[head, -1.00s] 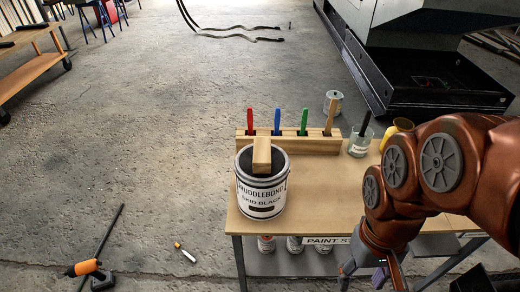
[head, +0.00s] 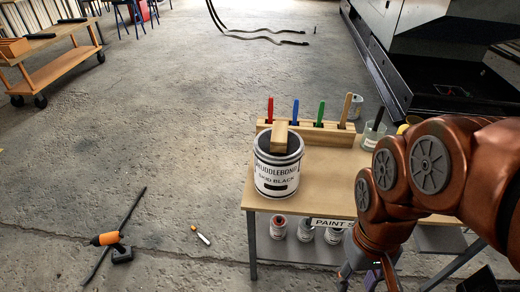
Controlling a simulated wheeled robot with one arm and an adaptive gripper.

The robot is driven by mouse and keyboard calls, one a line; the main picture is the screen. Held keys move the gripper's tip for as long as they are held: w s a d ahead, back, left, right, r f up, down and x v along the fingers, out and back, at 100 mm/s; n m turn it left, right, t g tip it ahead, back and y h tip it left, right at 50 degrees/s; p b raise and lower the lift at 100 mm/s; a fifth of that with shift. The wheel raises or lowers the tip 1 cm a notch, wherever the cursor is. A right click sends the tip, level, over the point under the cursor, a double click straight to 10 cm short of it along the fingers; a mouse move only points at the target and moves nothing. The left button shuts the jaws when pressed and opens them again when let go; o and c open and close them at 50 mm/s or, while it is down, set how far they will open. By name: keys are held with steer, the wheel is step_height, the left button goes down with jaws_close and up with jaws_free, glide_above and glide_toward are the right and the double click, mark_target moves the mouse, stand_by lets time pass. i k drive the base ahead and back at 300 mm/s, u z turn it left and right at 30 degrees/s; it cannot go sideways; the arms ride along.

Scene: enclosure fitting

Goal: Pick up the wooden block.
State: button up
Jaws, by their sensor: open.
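The wooden block (head: 279,136) is a light tan bar lying on top of the white paint can (head: 277,180), across its dark top. The can has black lettering and stands at the left end of the table (head: 318,192). My gripper (head: 366,278) shows in part at the bottom of the head view, low in front of the table. It is open and holds nothing that I can see. It is well below and to the right of the block, apart from it. My arm hides the right part of the table.
A wooden rack (head: 335,138) with red, blue, green and tan handles stands behind the can. A glass jar (head: 373,135) is to its right. Several cans sit on the shelf below. An orange power tool (head: 107,239) and a small screwdriver (head: 201,235) lie on the floor left. Floor there is mostly clear.

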mark_target(278, 135)
steer(key=u, duration=0.4)
steer(key=k, duration=1)
steer(key=u, duration=1.4)
steer(key=i, duration=1.4)
steer(key=z, duration=0.75)
steer(key=i, duration=0.6)
steer(key=z, duration=0.7)
